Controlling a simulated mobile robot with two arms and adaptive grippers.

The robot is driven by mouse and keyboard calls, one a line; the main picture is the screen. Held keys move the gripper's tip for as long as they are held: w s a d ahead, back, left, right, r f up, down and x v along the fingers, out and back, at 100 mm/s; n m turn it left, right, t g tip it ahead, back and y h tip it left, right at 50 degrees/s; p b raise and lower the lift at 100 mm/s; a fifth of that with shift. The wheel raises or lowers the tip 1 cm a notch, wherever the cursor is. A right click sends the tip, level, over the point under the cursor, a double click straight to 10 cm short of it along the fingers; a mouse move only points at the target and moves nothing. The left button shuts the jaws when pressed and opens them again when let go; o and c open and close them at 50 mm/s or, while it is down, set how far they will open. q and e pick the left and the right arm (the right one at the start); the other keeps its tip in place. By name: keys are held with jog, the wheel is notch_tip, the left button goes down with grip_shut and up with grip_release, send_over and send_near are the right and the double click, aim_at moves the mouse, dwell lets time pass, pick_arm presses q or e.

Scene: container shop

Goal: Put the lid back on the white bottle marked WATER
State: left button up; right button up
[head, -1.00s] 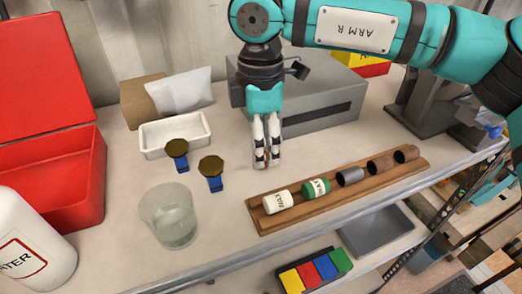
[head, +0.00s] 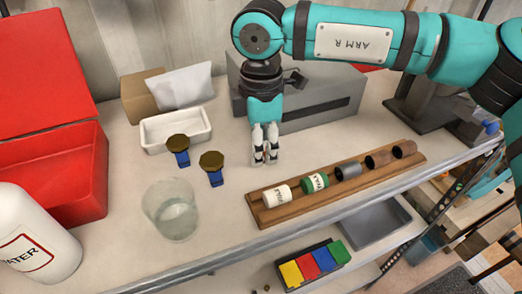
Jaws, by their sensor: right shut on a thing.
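The white bottle marked WATER (head: 30,240) stands at the lower left, cut off by the picture's left edge. Its mouth is not in view, and only "ATER" of its label shows. My right gripper (head: 265,158) points down over the worktop, behind the wooden rack and in front of the grey box. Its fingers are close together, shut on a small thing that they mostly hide. I cannot make out what it is, and no lid shows clearly elsewhere. My left gripper is not in view.
A glass jar (head: 171,210) and two dark-topped blue-handled objects (head: 178,146) (head: 212,163) lie between my right gripper and the bottle. A wooden rack (head: 350,190) holds several small cylinders. A red box (head: 80,180), white tray (head: 182,127) and grey box (head: 325,95) stand behind.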

jog(key=shift+r, duration=0.4)
notch_tip(320, 180, up, 17)
jog(key=b, duration=0.3)
dwell(0.5)
